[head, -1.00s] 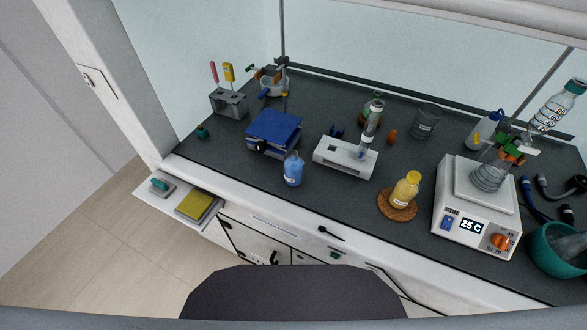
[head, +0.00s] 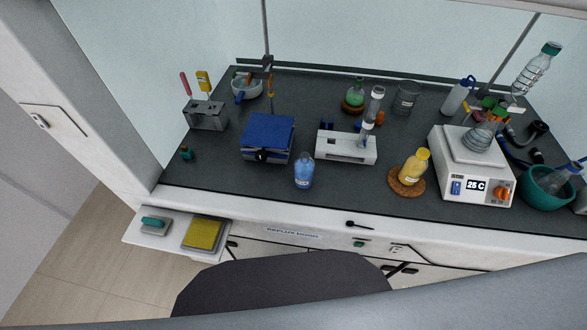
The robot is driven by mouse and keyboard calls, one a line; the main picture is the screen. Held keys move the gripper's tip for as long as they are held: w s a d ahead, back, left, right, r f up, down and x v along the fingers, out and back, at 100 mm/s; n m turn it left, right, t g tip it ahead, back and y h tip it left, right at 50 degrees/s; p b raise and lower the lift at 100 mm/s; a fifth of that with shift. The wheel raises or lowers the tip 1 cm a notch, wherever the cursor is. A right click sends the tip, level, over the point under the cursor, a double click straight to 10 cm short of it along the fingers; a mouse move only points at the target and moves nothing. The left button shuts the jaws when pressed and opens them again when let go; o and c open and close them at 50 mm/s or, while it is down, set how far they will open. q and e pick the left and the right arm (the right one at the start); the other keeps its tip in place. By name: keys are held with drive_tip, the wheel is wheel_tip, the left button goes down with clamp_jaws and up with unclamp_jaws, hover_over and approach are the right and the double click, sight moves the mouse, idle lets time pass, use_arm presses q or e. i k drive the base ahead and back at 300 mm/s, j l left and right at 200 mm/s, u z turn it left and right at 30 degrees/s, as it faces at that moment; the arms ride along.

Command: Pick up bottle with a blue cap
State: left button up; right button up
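A small clear bottle of blue liquid (head: 303,173) stands upright near the front edge of the dark bench, left of centre. Its top looks pale blue, but is too small to tell clearly. A white translucent bottle (head: 455,99) with a dark blue top stands at the back right, behind the hotplate. A yellow-liquid bottle with a yellow cap (head: 413,168) stands on a round cork mat (head: 396,188) to the right of the blue-liquid bottle. Neither of my grippers is in view.
A blue lab jack (head: 267,133) is left of the blue-liquid bottle, and a white stand with tubes (head: 338,149) is behind it to the right. A hotplate (head: 483,184) and green bowl (head: 541,192) fill the right. The front bench edge has a pale lip (head: 290,222).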

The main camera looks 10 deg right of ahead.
sight(303, 166)
drive_tip(key=j+z, duration=0.2)
drive_tip(key=j, duration=0.3)
drive_tip(key=j+z, duration=0.2)
drive_tip(key=j, duration=0.35)
drive_tip(key=j+z, duration=0.2)
drive_tip(key=j, duration=0.35)
drive_tip(key=j+z, duration=0.15)
drive_tip(key=j, duration=0.35)
drive_tip(key=k+j+z, duration=0.2)
drive_tip(key=j, duration=0.3)
drive_tip(key=j+z, duration=0.2)
drive_tip(key=j, duration=0.3)
drive_tip(key=k+j+z, duration=0.2)
drive_tip(key=j, duration=0.3)
drive_tip(key=k+j+z, duration=0.2)
drive_tip(key=j, duration=0.25)
